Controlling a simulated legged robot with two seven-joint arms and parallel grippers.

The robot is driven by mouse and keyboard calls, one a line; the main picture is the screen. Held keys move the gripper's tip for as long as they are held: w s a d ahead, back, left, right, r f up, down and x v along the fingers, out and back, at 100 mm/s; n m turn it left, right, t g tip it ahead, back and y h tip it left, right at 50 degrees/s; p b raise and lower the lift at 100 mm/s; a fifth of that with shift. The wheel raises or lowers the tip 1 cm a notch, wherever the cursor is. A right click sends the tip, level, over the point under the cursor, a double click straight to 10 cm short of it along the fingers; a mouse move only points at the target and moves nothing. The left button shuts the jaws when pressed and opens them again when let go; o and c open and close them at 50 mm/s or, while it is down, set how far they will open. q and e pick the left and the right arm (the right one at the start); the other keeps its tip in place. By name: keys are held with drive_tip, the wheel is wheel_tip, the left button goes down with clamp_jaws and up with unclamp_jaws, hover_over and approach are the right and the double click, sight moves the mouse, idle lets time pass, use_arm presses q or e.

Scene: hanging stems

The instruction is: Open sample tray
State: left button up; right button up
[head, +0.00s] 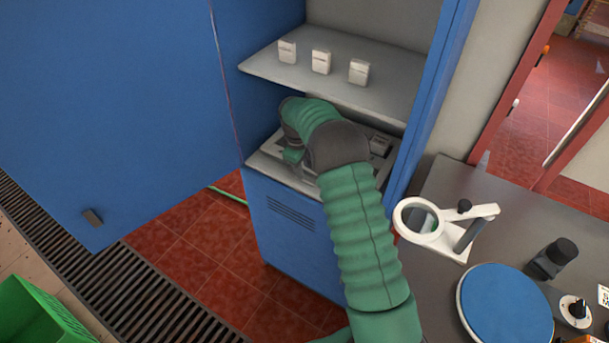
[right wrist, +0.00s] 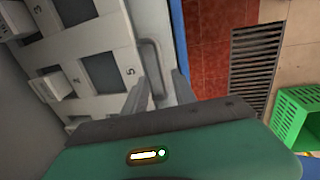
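The sample tray (right wrist: 108,28) is a light grey panel with numbered slots and a grey bar handle (right wrist: 153,62) along its edge in the right wrist view. White blocks sit in some slots. In the head view the tray lies inside the blue cabinet, largely hidden by my right arm. My right gripper (right wrist: 163,88) has its two fingers apart, pointing at the tray's handle edge. The handle's near end lies close to the fingertips; I cannot tell whether they touch. My right gripper is over the tray's left front in the head view (head: 293,155). My left gripper is out of view.
The blue cabinet door (head: 110,110) stands open at left. A shelf (head: 335,85) above my right arm holds three white blocks (head: 321,61). A bench with a magnifier (head: 420,220) and blue disc (head: 504,303) is at right. A green crate (head: 40,315) stands at lower left.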

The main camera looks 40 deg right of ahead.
sight(305, 180)
drive_tip(key=f, duration=0.2)
drive_tip(key=d+f, duration=0.1)
drive_tip(key=shift+d+f, duration=0.1)
drive_tip(key=shift+f, duration=0.65)
drive_tip(key=shift+a+f, duration=0.15)
drive_tip(key=shift+a, duration=0.2)
drive_tip(key=shift+d, duration=0.25)
clamp_jaws()
